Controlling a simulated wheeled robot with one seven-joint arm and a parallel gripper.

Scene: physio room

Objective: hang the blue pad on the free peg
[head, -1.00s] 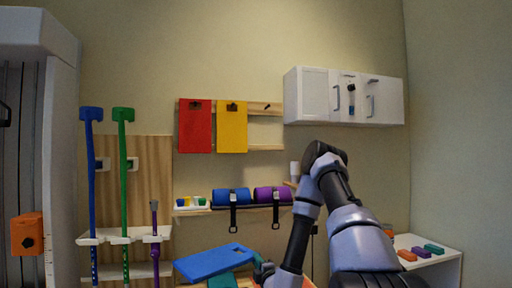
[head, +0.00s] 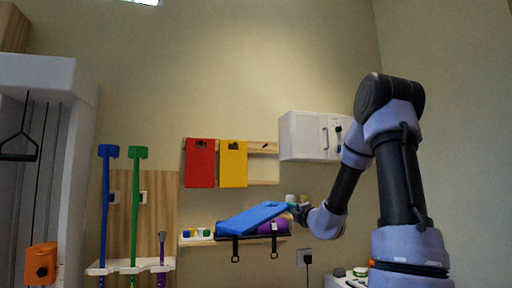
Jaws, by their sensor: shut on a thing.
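The blue pad (head: 250,219) is held tilted in front of the wall shelf in the head view, its right end higher than its left. A small slot shows near its right end. My gripper (head: 294,209) is shut on the pad's right end; its fingers are small and partly hidden. The peg rail (head: 262,148) is on the wall above. A red pad (head: 200,165) and a yellow pad (head: 233,165) hang on it side by side. The free peg (head: 265,146) shows as a small dark stub to the right of the yellow pad.
The shelf (head: 196,242) with a purple roll (head: 279,227) and small coloured items is behind the pad. A white wall cabinet (head: 301,136) is right of the rail. The wall above the rail is clear.

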